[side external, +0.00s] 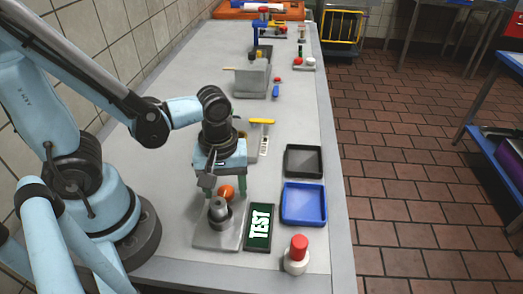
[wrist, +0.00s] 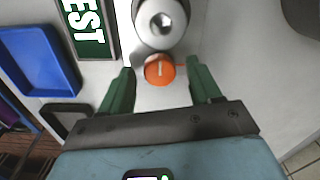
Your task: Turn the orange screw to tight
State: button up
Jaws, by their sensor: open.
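The orange screw (side external: 226,191) is a round orange head at the side of a grey metal cylinder fixture (side external: 219,213) on a light plate. In the wrist view the orange screw (wrist: 160,70) shows a pale slot line running roughly up and down, next to the metal cylinder (wrist: 161,24). My gripper (side external: 224,192) points down over the screw. In the wrist view its two green fingers (wrist: 160,80) are spread, one on each side of the screw, with gaps between. It looks empty. Whether the fingertips are level with the screw is hard to tell.
A green TEST sign (side external: 259,227) lies right of the fixture. A blue tray (side external: 304,221), a black tray (side external: 304,175) and a red-topped white bottle (side external: 298,254) stand near the right edge. A yellow-handled tool (side external: 262,121) and a grey block (side external: 251,79) are behind.

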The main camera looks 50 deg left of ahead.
jog(key=c, duration=1)
jog(key=shift+c, duration=0.2)
jog(key=m, duration=0.5)
jog(key=shift+m, duration=0.3)
jog(key=m, duration=0.6)
